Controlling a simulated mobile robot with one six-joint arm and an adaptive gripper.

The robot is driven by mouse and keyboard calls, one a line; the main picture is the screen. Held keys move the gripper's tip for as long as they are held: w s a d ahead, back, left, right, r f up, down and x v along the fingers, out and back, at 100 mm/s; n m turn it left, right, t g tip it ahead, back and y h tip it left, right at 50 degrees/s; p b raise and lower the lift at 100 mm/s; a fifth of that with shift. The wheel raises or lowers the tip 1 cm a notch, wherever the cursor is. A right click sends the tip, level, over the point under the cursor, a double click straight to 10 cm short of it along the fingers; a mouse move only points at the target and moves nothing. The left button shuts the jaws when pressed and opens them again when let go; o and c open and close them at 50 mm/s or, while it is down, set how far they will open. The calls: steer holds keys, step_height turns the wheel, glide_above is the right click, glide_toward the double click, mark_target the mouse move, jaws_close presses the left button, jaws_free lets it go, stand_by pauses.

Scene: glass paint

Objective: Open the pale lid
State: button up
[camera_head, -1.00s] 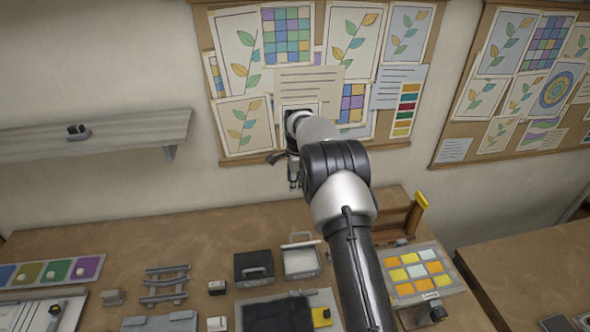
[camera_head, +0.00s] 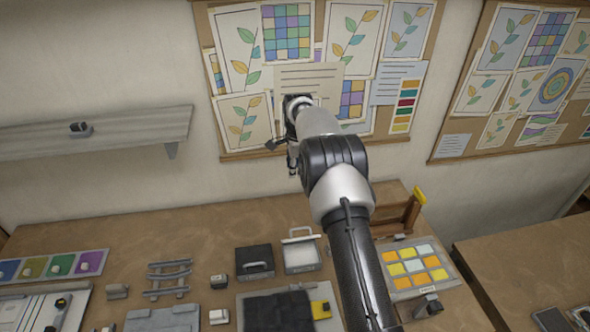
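My gripper (camera_head: 292,166) is in the air above and behind the cases, against the pinboard in the picture. It is apart from the pale case. Its fingers are small and dark, partly hidden by my wrist, so I cannot tell if they are open.
A dark mat (camera_head: 275,310) lies in front of the cases. A grey rack (camera_head: 168,278) and small blocks are to the left. A wall shelf (camera_head: 110,130) is at upper left.

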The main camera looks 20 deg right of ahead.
step_height(320, 180, up, 10)
steer(key=s, duration=0.2)
steer(key=shift+a, duration=0.2)
steer(key=shift+r, duration=0.1)
steer(key=g+b, duration=0.2)
steer(key=b, duration=0.7)
glide_toward(300, 228)
step_height(300, 228, down, 8)
steer(key=shift+w+d+r, duration=0.15)
steer(key=shift+c, duration=0.4)
jaws_close()
